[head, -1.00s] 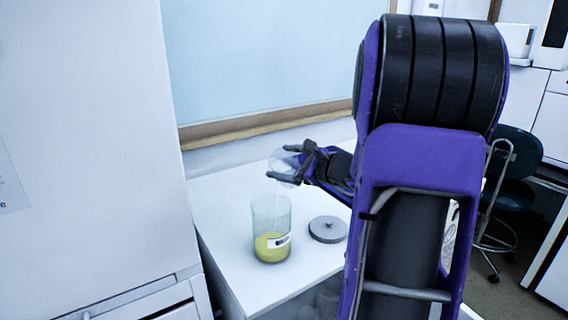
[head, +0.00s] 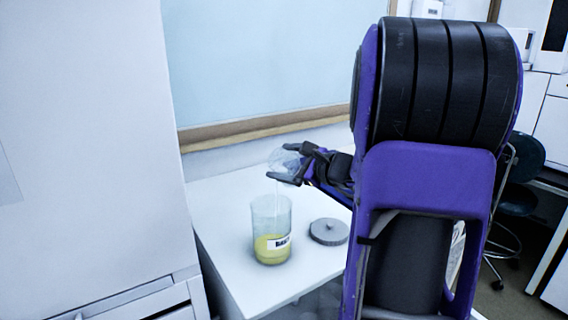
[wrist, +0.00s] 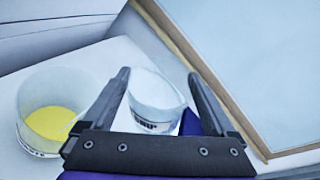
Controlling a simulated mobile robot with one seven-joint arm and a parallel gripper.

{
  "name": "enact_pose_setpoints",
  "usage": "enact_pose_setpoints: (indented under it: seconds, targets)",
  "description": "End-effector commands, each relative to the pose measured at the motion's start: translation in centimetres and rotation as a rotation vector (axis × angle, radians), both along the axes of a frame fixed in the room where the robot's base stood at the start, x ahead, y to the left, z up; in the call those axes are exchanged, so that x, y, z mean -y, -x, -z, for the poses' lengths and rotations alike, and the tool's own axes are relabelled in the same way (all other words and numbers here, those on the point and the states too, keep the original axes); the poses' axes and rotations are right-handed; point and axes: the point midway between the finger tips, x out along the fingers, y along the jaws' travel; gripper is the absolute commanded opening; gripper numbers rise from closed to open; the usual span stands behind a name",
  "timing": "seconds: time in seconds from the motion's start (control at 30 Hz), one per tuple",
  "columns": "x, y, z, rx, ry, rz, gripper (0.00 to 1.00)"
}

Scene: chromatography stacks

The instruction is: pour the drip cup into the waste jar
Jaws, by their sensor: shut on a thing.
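The drip cup (head: 283,161) is a small clear cup. My gripper (wrist: 158,76) is shut on it, with one dark finger on each side. In the head view the gripper (head: 279,162) holds the cup tilted above the waste jar (head: 271,213). A thin pale streak runs down from the cup to the jar's mouth. The jar is clear, upright and open, with yellow liquid in its lower part and a white label. In the wrist view the cup (wrist: 155,98) is right of the jar (wrist: 42,92). I cannot tell how much is in the cup.
A grey round lid (head: 329,231) lies on the white bench (head: 232,255), right of the jar. A tall white cabinet (head: 85,140) stands close on the left. A pale blue panel with a wooden ledge (head: 260,126) is behind. A dark chair (head: 524,165) is at the right.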

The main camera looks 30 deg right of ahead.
Motion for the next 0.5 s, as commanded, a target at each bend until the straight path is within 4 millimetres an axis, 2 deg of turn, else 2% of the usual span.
enact_pose_setpoints:
  seconds: [0.5]
  targets:
    - [-0.14,0.05,-0.03,0.039,0.061,-0.001,0.14]
